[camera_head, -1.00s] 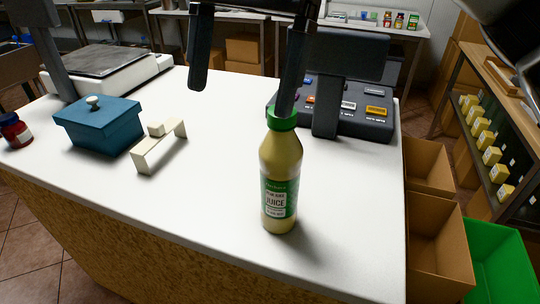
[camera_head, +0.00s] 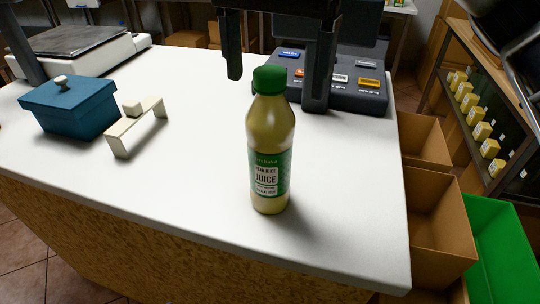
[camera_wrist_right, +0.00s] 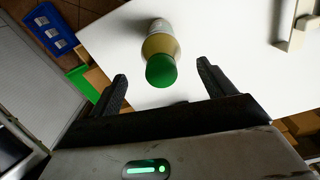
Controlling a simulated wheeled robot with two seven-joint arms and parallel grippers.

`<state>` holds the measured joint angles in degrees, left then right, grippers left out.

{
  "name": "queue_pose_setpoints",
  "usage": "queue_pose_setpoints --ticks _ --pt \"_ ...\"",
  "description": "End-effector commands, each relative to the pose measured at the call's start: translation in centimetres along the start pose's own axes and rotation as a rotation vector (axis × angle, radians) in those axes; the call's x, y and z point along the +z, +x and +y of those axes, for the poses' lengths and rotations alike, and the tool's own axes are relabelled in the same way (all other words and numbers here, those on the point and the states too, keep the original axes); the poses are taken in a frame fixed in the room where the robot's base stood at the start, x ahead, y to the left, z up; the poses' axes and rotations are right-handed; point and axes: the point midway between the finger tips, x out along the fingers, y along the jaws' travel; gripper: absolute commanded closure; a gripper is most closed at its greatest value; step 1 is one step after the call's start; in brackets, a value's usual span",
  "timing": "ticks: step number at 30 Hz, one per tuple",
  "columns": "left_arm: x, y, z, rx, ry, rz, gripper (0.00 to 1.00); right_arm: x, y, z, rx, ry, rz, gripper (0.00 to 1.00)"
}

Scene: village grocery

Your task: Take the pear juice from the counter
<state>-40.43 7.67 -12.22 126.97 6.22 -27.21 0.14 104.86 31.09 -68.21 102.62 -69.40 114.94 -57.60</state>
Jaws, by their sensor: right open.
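The pear juice (camera_head: 269,145) is a yellowish bottle with a green cap and a green and white label. It stands upright on the white counter (camera_head: 190,175), near its front right part. My right gripper (camera_head: 275,90) is open and empty; in the head view its two fingers appear behind and above the bottle's cap. In the right wrist view the bottle (camera_wrist_right: 161,52) shows cap-first, ahead of and between the open fingertips (camera_wrist_right: 162,80). The fingers do not appear to touch it. My left gripper is not in view.
A blue lidded box (camera_head: 70,107) and a cream stand-like object (camera_head: 136,128) sit left of the bottle. A scale (camera_head: 80,50) is at the back left, a keypad register (camera_head: 335,85) behind the bottle. Cardboard boxes (camera_head: 437,225) and a green bin (camera_head: 497,245) are right of the counter.

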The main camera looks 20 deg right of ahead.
Motion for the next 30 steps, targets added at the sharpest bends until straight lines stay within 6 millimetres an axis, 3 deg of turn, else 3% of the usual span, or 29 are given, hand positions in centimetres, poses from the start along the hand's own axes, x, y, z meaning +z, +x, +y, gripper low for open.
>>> queue_pose_setpoints --ticks 10,19,27,28,30 --pt "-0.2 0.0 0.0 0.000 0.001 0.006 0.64 0.6 4.6 -0.2 0.002 0.000 0.000 0.18" --pt "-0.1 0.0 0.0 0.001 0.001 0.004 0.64 0.6 5.0 -0.3 0.001 0.000 -0.001 0.18" --pt "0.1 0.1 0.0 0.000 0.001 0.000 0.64 0.6 5.0 -0.3 0.000 0.000 -0.001 0.94" --pt "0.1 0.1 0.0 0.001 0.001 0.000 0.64 0.6 5.0 -0.3 0.000 0.000 0.000 1.00" --pt "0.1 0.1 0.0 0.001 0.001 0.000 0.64 0.6 4.9 -0.3 -0.002 0.000 0.000 1.00"
